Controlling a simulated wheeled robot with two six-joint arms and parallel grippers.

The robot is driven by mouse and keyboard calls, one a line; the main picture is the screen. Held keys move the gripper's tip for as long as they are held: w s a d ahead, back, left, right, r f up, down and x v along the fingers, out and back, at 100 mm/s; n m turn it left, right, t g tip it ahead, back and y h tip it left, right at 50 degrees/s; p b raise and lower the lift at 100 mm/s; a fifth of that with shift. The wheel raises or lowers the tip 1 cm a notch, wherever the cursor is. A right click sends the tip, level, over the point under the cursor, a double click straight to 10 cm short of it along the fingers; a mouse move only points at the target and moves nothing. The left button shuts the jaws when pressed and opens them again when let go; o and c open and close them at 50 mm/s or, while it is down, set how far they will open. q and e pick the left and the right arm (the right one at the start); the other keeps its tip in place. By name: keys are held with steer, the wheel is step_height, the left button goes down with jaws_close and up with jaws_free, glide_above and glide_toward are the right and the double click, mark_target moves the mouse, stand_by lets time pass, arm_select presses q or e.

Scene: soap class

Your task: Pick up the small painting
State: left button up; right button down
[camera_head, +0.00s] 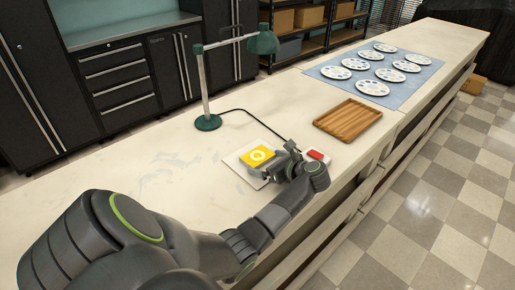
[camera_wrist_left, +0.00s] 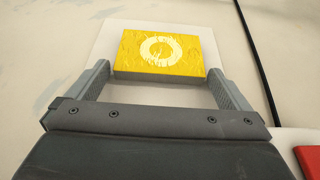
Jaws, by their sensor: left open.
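The small painting (camera_head: 257,155) is a yellow block with a pale ring on its face. It lies on a white square board (camera_head: 236,161) on the counter. My left gripper (camera_head: 270,164) is at its near side, low over the board. In the left wrist view the painting (camera_wrist_left: 161,52) sits just ahead of and partly between the two open fingers of my left gripper (camera_wrist_left: 160,82). A gap shows beside each finger. The gripper's body hides part of the board. My right gripper is in neither view.
A red and white object (camera_head: 317,156) lies right of the gripper; its red part (camera_wrist_left: 309,160) shows in the wrist view. A wooden tray (camera_head: 347,120) is further right. A green lamp (camera_head: 208,121) with a black cable stands behind. Plates lie on a blue cloth (camera_head: 398,92).

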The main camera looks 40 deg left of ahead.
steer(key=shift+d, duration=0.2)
arm_select(q)
steer(key=shift+c, duration=1)
steer(key=c, duration=0.6)
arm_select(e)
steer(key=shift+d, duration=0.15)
arm_select(q)
steer(key=shift+r, duration=0.15)
step_height(320, 180, up, 18)
steer(key=b, duration=0.4)
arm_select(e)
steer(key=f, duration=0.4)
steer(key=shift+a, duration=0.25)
